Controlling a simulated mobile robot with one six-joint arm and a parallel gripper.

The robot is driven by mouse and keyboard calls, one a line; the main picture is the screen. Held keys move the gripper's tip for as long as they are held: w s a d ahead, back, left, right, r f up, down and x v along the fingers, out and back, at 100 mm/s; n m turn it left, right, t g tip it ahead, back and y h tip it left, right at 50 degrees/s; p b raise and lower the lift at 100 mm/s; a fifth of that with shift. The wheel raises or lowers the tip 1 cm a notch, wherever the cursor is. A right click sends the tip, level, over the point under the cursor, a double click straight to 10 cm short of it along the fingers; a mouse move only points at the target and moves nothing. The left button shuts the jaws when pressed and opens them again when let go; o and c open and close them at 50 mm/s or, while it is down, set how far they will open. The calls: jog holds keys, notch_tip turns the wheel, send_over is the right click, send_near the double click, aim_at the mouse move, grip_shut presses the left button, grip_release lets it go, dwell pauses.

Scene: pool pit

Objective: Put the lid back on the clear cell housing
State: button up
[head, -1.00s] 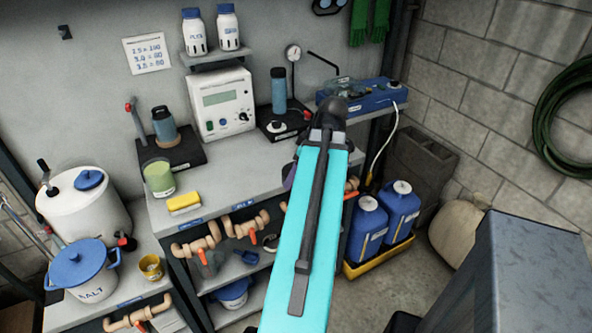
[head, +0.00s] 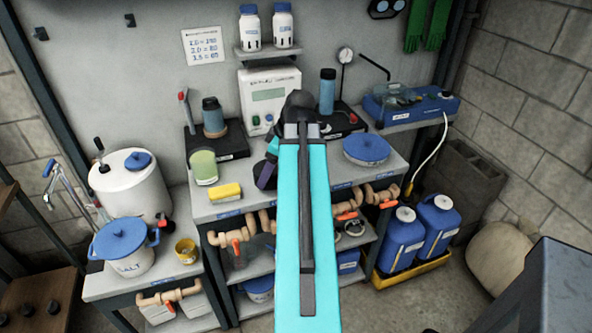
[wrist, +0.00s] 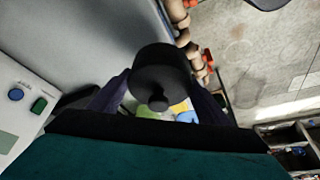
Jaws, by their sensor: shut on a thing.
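My gripper (wrist: 158,95) is shut on a round black lid with a small knob (wrist: 160,70). The lid sits between its dark purple fingers in the wrist view. In the head view a purple part of the gripper (head: 265,173) shows left of my arm, over the bench in front of the white meter; the lid is hidden there. A see-through part (head: 398,94) sits on the blue unit (head: 408,108) at the bench's back right; I cannot tell for certain whether it is the clear cell housing.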

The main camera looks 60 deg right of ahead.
jog(key=w+a+r+m, duration=0.1)
jog(key=w+a+r, duration=0.1)
jog(key=w+a, duration=0.6)
jog(key=w+a+r+m+h, duration=0.1)
jog(key=w+a, duration=0.8)
jog(key=a, duration=1)
jog(key=w+a+r+m, duration=0.1)
jog(key=w+a+r, duration=0.1)
jog(key=w+a, duration=0.6)
jog(key=shift+w+a+r+m, duration=0.3)
jog(key=shift+w+a+r, duration=0.1)
jog(key=shift+a, duration=2.7)
